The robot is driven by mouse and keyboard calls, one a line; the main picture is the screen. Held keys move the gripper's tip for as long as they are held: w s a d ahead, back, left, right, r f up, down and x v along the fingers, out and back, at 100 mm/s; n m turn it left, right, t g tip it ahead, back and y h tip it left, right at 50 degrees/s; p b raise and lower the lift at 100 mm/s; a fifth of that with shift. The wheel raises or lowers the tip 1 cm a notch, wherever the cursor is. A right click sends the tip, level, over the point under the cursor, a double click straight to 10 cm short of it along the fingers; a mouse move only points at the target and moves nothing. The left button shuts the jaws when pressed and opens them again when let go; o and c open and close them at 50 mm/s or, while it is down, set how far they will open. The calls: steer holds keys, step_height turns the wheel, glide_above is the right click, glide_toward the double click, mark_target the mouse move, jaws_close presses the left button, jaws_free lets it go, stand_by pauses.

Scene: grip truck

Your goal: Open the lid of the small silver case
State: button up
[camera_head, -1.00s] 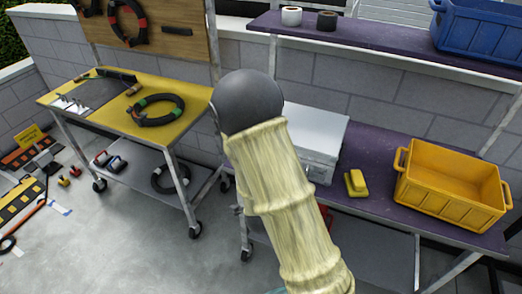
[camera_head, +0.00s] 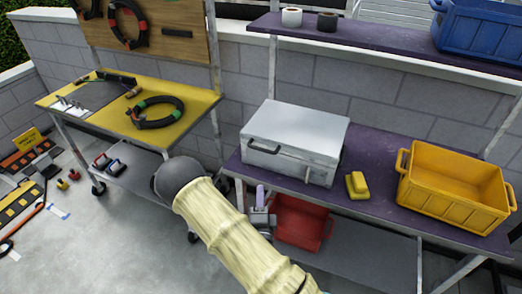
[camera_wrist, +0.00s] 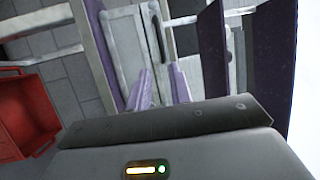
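The silver case (camera_head: 300,135) sits with its lid down on the purple tabletop, with a dark handle (camera_head: 265,146) and a latch on its front side. My gripper (camera_head: 260,190) is in front of and below the case's front left, near the table's front edge, apart from the case. In the wrist view its two lavender fingers (camera_wrist: 160,74) stand apart with nothing between them. Beyond them is a pale metal face, apparently the case front (camera_wrist: 127,45), with a dark handle (camera_wrist: 160,32). My arm hides part of the lower left in the head view.
A yellow block (camera_head: 356,187) and a yellow crate (camera_head: 450,218) stand right of the case on the purple table (camera_head: 375,152). A red bin (camera_head: 303,226) is on the shelf below. A yellow-topped cart (camera_head: 195,103) stands left. A purple upper shelf (camera_head: 350,38) runs behind.

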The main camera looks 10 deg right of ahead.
steer(key=p, duration=0.3)
glide_toward(261, 150)
steer(key=x, duration=0.9)
steer(key=shift+x, duration=0.8)
steer(key=shift+f, duration=0.2)
jaws_close()
